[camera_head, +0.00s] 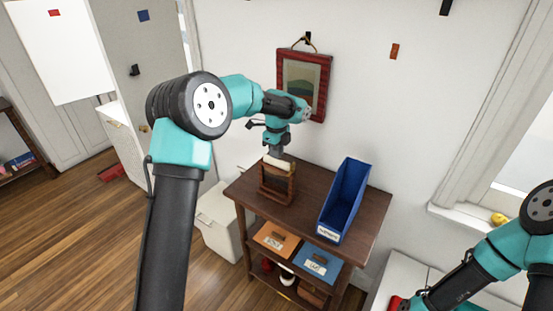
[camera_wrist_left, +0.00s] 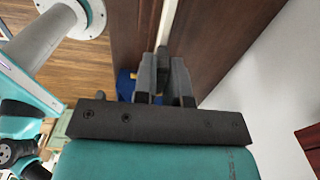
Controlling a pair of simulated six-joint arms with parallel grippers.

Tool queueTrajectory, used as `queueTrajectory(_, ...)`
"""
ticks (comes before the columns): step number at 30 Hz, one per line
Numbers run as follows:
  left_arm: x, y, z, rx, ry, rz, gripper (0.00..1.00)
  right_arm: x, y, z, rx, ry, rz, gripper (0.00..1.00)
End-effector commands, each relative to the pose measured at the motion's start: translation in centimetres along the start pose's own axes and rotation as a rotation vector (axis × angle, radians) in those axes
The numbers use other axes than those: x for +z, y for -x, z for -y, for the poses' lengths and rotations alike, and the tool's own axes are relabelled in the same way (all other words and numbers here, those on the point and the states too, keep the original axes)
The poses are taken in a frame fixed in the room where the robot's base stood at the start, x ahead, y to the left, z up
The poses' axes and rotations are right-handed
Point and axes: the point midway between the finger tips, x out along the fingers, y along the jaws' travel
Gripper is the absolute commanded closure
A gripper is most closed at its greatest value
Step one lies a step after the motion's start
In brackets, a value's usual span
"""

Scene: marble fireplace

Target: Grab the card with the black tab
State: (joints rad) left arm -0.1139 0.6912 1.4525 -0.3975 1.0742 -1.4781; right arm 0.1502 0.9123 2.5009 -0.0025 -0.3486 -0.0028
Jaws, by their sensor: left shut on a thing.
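A small wooden holder (camera_head: 277,185) stands on the left part of the dark wooden shelf unit's top. Cream card edges (camera_head: 279,164) show at its upper opening. My left gripper (camera_head: 276,154) points down right over the holder and is shut on a card at its top. In the left wrist view the fingers (camera_wrist_left: 165,82) are close together, with a pale strip beyond them. The fingers hide the held card's upper edge, and I cannot make out a black tab. My right arm enters at the lower right; its gripper is not in view.
A blue open bin (camera_head: 345,199) with a label stands right of the holder on the shelf unit (camera_head: 308,183). An orange tray (camera_head: 277,239) and a blue tray (camera_head: 318,264) lie below. A red-framed picture (camera_head: 322,75) hangs behind my left wrist. Bare top lies between holder and bin.

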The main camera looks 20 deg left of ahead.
Motion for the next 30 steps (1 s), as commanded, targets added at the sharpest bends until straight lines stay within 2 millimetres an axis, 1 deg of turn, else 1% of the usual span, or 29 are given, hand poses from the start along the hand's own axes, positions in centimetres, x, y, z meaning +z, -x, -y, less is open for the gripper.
queueTrajectory(1,0.0,1.2,0.1,-0.004,0.001,0.000,1.00,0.0,0.0,0.0,0.000,0.000,0.000,0.57)
queueTrajectory(5,-0.1,4.2,0.1,-0.005,0.000,0.001,1.00,0.0,0.0,0.0,0.000,0.000,0.000,0.57)
queueTrajectory(9,0.0,7.8,0.1,-0.006,0.001,0.001,1.00,0.0,0.0,0.0,0.000,0.000,0.000,0.57)
queueTrajectory(15,0.0,12.0,0.1,-0.004,0.001,0.000,1.00,0.0,0.0,0.0,0.000,0.000,0.000,0.57)
queueTrajectory(18,0.0,13.5,0.1,-0.002,0.001,0.000,1.00,0.0,0.0,0.0,0.000,0.000,0.000,0.57)
queueTrajectory(21,0.0,14.3,0.0,-0.002,0.001,0.000,1.00,0.0,0.0,0.0,0.000,0.000,0.000,0.57)
queueTrajectory(24,0.0,14.7,0.0,-0.001,0.001,0.000,1.00,0.0,0.0,0.0,0.000,0.000,0.000,0.57)
queueTrajectory(30,0.0,14.8,0.0,0.000,0.000,0.000,1.00,0.0,0.0,0.0,0.000,0.000,0.000,0.57)
